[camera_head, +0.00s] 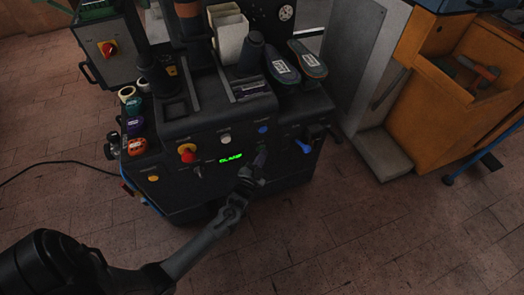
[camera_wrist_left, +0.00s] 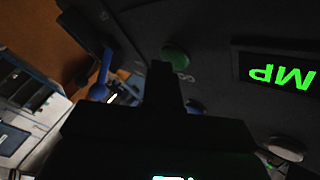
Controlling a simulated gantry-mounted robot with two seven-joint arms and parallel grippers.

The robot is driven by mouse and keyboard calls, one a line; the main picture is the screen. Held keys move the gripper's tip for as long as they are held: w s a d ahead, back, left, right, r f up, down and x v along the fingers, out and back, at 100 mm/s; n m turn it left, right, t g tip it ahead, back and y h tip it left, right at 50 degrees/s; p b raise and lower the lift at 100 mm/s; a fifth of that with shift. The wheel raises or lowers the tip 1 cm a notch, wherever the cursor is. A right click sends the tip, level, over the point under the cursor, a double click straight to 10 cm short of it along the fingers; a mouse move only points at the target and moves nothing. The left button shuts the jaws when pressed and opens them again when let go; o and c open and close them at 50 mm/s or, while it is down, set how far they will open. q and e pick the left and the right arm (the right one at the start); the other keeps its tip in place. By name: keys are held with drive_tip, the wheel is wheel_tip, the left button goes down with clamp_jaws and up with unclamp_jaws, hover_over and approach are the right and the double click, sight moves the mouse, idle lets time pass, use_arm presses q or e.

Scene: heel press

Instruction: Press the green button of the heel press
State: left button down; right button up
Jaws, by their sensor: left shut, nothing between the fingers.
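The heel press (camera_head: 215,125) is a dark machine with a front control panel. Its display (camera_head: 231,159) glows green with text that appears to read CLAMP; part of that display (camera_wrist_left: 277,70) shows upside down in the left wrist view. The green button (camera_wrist_left: 177,57) is round and sits on the panel between the display and a blue lever. My left gripper (camera_head: 262,154) is shut and empty in front of the panel, right of the display. In the left wrist view its fingertips (camera_wrist_left: 161,68) appear just beside the green button; contact cannot be told. The gripper hides the button in the head view.
A blue knob (camera_head: 263,129), white button (camera_head: 225,138), red-and-yellow emergency stop (camera_head: 187,152), yellow button (camera_head: 153,178) and blue lever (camera_head: 303,146) share the panel. An orange cabinet (camera_head: 455,80) stands right. The front floor is free.

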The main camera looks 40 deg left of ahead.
use_arm(q)
drive_tip(key=shift+s, duration=0.1)
drive_tip(key=shift+s+d+p, duration=0.3)
drive_tip(key=shift+d+p, duration=0.15)
drive_tip(key=shift+d, duration=0.25)
drive_tip(key=shift+r, duration=0.1)
drive_tip(key=d, duration=0.1)
drive_tip(key=s+d+p, duration=0.1)
drive_tip(key=d, duration=0.1)
drive_tip(key=s+d+p, duration=0.1)
drive_tip(key=shift+s+d, duration=0.1)
drive_tip(key=shift+d, duration=0.15)
idle(0.8)
